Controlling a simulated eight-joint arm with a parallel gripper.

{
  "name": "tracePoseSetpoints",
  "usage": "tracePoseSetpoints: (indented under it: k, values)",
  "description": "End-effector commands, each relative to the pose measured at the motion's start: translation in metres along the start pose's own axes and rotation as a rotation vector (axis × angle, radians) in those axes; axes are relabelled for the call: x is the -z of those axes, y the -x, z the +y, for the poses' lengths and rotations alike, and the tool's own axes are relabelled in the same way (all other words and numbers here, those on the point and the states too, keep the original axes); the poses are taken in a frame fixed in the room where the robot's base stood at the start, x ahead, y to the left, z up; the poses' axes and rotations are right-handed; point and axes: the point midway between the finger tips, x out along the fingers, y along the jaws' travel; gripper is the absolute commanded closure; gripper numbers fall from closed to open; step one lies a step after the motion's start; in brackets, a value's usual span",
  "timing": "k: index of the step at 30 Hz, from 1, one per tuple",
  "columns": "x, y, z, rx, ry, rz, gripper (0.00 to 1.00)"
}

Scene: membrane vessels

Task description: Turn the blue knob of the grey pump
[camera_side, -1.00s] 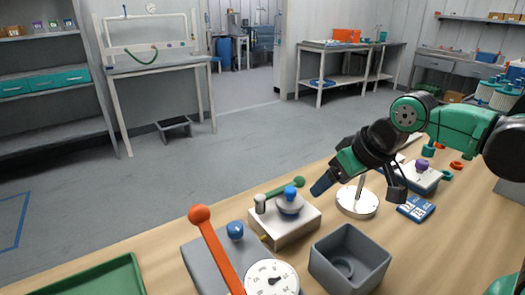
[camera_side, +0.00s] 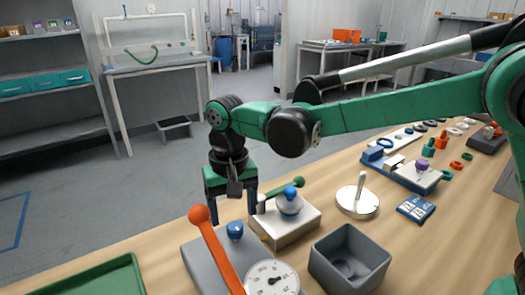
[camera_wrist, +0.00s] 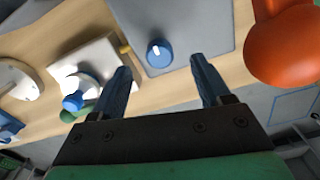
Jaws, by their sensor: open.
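The grey pump (camera_side: 200,262) stands at the front of the bench, with an orange-knobbed lever and a white dial gauge. Its blue knob (camera_side: 235,231) sits on the top face and has a white mark in the wrist view (camera_wrist: 160,53). My gripper (camera_side: 236,213) points down above the far side of the pump, close to the knob. Its two blue fingers are apart with nothing between them. In the wrist view the knob appears between and slightly beyond the fingertips (camera_wrist: 160,67). I cannot tell the exact height gap.
The orange lever ball (camera_wrist: 285,45) is close to my right finger in the wrist view. A white block (camera_side: 285,230) with a blue ball and green-ended lever stands just right of my gripper. A grey open box (camera_side: 350,258) and green tray (camera_side: 95,275) lie nearby.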

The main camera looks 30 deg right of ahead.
Motion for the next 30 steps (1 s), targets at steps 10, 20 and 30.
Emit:
tracePoseSetpoints:
  k: [10,20,30]
  values:
    - [0.0,-0.033,0.0,0.001,0.0,0.002,0.3]
    - [0.0,-0.034,0.001,0.001,0.0,0.002,0.58]
    - [0.0,-0.034,0.001,0.001,0.005,0.002,1.0]
